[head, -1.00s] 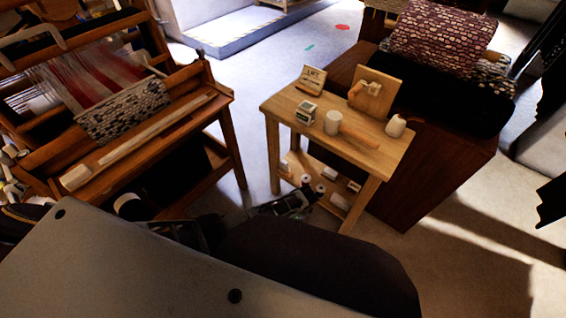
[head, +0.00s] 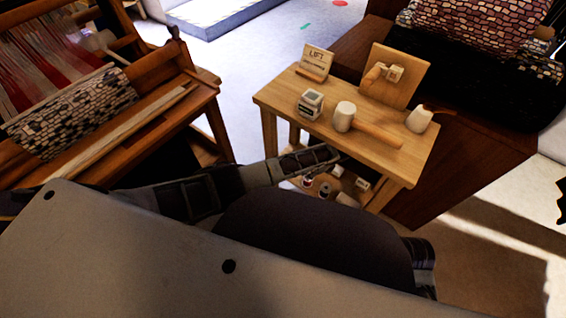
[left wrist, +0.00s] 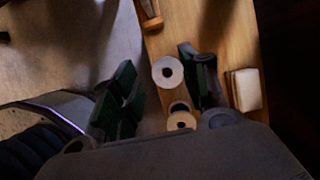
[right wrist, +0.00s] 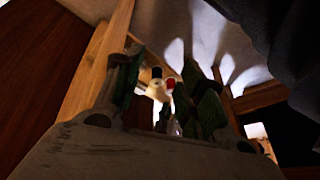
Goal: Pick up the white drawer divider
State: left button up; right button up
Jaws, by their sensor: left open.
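I cannot tell for sure which pale piece is the white drawer divider. Several small white pieces lie on the lower shelf of the wooden stand; one white block (head: 347,200) is at the shelf's front edge. In the left wrist view a pale flat block (left wrist: 246,89) lies right of the fingers, and white rolls (left wrist: 168,72) stand near them. My left gripper (left wrist: 157,65) is open and empty, over the edge of the shelf; in the head view its arm reaches the stand's lower level. My right gripper (right wrist: 161,85) has its fingers apart, with nothing clearly held between them.
The stand's top (head: 290,88) carries a sign (head: 315,64), a small box (head: 311,103), a white-headed mallet (head: 344,116), a white cone (head: 419,119) and an upright board (head: 396,76). A loom (head: 120,110) stands left, a dark wooden chest (head: 465,165) right. Floor shows between.

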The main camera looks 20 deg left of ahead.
pick_arm(q)
jog(key=w+a, duration=0.1)
jog(key=a, duration=0.2)
jog(key=w+a+b, duration=0.1)
jog(key=a, duration=0.2)
jog(key=w+a+b, duration=0.1)
jog(key=a, duration=0.3)
jog(key=shift+w, duration=0.25)
pick_arm(e)
jog(key=shift+t+y, duration=0.3)
jog(key=f, duration=0.2)
jog(key=a+f, duration=0.1)
jog(key=f, duration=0.1)
jog(key=shift+w+f, duration=0.2)
jog(key=shift+r, duration=0.1)
